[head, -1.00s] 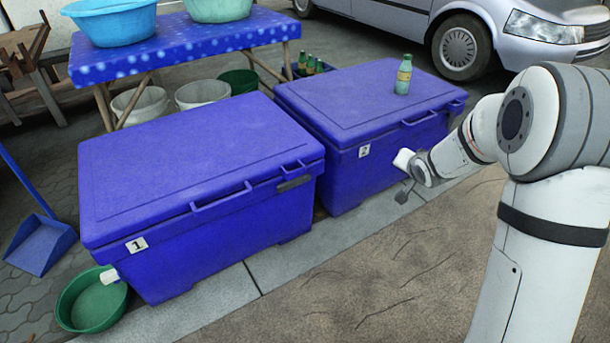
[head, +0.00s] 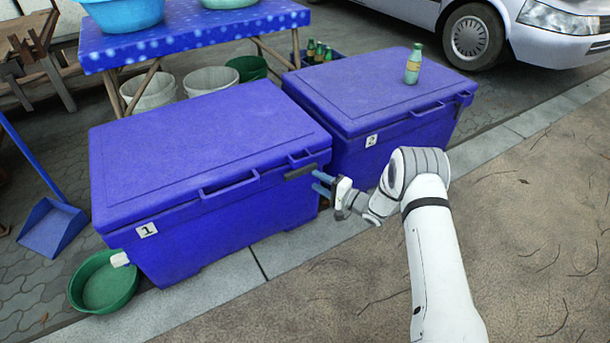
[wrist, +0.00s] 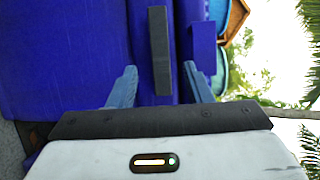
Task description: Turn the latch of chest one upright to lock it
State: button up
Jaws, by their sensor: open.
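Chest one (head: 210,170) is a blue lidded box with a white label "1" on its front left. Its lid looks closed. Its latch (head: 298,172) is a dark grey bar at the front right, lying about level along the chest front. My gripper (head: 319,183) is in front of the latch's right part, with its blue fingers pointing at the chest. In the wrist view, which is turned on its side, the latch (wrist: 159,50) shows between the two spread fingers of my gripper (wrist: 161,80). I see a gap on each side of the bar, with no clear contact.
A second blue chest (head: 375,95) marked "2" stands to the right, with a bottle (head: 413,66) on its lid. A green basin (head: 104,283) sits by chest one's left end. A blue table (head: 200,38) with basins stands behind. The pavement in front is clear.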

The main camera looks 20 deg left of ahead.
aim_at(302, 173)
jog(key=b+x, duration=0.2)
jog(key=x, duration=0.3)
jog(key=shift+a+f, duration=0.1)
jog(key=shift+w+a, duration=0.2)
jog(key=shift+a, duration=0.25)
jog(key=shift+c, duration=0.2)
jog(key=c, duration=0.9)
jog(key=shift+c, duration=0.2)
